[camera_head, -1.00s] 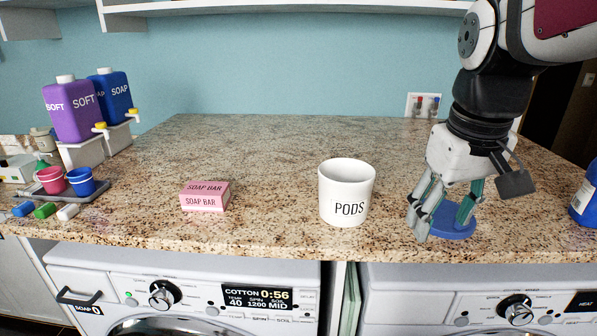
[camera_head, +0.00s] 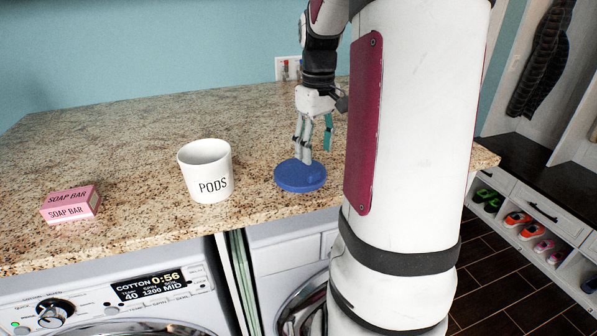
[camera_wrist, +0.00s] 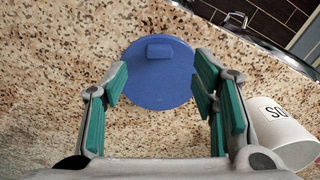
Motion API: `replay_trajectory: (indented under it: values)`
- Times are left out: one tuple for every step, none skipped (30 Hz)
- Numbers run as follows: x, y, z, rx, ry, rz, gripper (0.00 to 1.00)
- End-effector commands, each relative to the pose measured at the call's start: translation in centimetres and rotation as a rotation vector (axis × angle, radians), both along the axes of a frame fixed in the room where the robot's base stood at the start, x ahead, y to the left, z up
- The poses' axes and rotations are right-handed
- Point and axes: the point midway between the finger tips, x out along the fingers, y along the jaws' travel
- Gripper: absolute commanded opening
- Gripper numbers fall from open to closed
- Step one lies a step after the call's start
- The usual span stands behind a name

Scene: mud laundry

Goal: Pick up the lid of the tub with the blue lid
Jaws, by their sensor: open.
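The blue lid (camera_head: 300,182) is a flat disc lying on the counter, right of the white tub marked PODS (camera_head: 211,187). The tub is open at the top and stands upright. My gripper (camera_head: 316,156) is open at the far side of the lid, with its fingertips close above it. In the wrist view the lid (camera_wrist: 158,86) lies ahead of and between the spread fingers of my gripper (camera_wrist: 160,84), and its raised block-shaped knob (camera_wrist: 160,51) shows beyond the fingertips. Nothing is between the fingers. I cannot tell whether a fingertip touches the lid.
A pink soap bar box (camera_head: 71,205) lies left of the tub on the speckled counter (camera_head: 130,150). In the wrist view a white tub (camera_wrist: 285,135) stands close beside the right finger. Washing machines (camera_head: 110,290) are below the counter. A shoe rack (camera_head: 530,220) is at the right.

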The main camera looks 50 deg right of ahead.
Motion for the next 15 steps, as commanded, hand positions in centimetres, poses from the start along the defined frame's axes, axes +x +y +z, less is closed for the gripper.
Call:
replay_trajectory:
  values:
    - [-0.1, 0.0, -0.7, 0.001, 0.001, -0.001, 0.53]
    - [-0.1, 0.0, -1.0, 0.001, 0.001, -0.002, 0.53]
    - [-0.1, 0.0, -1.4, 0.001, 0.001, -0.002, 0.53]
    - [0.0, 0.0, -1.6, 0.000, 0.000, -0.002, 0.53]
    - [0.0, 0.0, -1.7, 0.000, -0.001, -0.002, 0.53]
    - [0.0, 0.0, -1.9, 0.000, -0.001, -0.002, 0.53]
    - [0.0, 0.0, -2.0, 0.000, 0.000, -0.002, 0.53]
    - [0.0, 0.0, -2.2, 0.001, 0.000, -0.002, 0.53]
    - [0.0, 0.0, -2.6, 0.001, 0.000, -0.001, 0.53]
    - [0.0, 0.0, -3.0, 0.001, 0.001, 0.000, 0.53]
    - [0.0, 0.0, -3.4, 0.002, 0.002, 0.001, 0.53]
    - [0.0, 0.0, -4.0, 0.002, 0.002, 0.000, 0.53]
    - [0.0, 0.0, -4.5, 0.003, 0.002, 0.000, 0.53]
    - [0.1, 0.0, -4.9, 0.002, 0.001, -0.001, 0.53]
    - [0.1, 0.0, -5.5, 0.002, 0.001, 0.000, 0.53]
